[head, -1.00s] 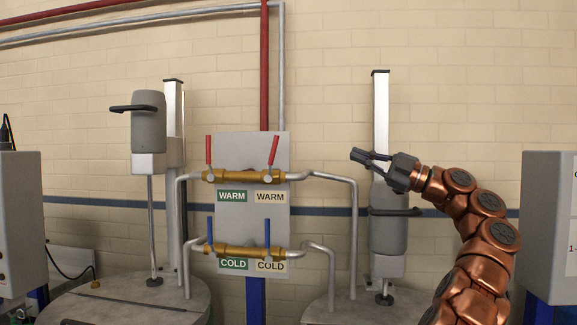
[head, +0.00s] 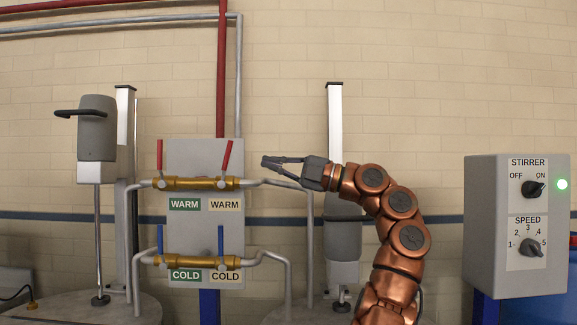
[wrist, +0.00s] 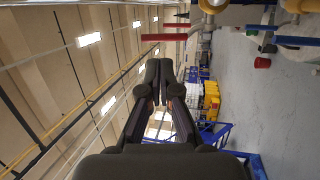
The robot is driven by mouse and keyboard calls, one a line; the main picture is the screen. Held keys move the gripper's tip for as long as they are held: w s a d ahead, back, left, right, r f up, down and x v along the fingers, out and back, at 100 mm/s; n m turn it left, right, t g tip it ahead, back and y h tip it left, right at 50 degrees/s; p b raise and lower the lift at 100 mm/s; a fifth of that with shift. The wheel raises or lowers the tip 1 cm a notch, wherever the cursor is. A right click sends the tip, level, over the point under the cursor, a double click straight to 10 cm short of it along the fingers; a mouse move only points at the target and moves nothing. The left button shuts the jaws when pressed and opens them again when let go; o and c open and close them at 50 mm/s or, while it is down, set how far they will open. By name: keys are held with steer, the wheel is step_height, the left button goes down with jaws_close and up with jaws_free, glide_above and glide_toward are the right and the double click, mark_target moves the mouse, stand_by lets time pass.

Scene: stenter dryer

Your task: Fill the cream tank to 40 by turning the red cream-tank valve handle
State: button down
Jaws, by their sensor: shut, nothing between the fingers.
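Two red valve handles stand upright on the upper brass pipe. The left one (head: 159,154) is above a green WARM label, and the right one (head: 226,157), leaning right, is above a cream WARM label (head: 226,204). My gripper (head: 264,161) is shut and empty, pointing left, a short way right of the right red handle and apart from it. In the wrist view my shut fingers (wrist: 158,70) point ahead, and red handles (wrist: 163,37) show at the top. Grey tank lids (head: 75,310) show low in the head view. No fill level is readable.
Two blue handles (head: 160,239) stand on the lower COLD pipe (head: 200,261). A curved grey pipe (head: 300,185) passes beneath my gripper. A grey STIRRER and SPEED box (head: 485,225) with a lit green lamp stands at right. Grey stirrer motors (head: 97,128) stand at the sides.

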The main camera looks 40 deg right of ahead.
mark_target(226, 163)
steer(key=p+x, duration=0.1)
steer(key=x, duration=0.6)
steer(key=shift+w+a, duration=0.2)
steer(key=shift+w, duration=0.05)
steer(key=shift+r+p, duration=0.25)
steer(key=shift+p, duration=0.05)
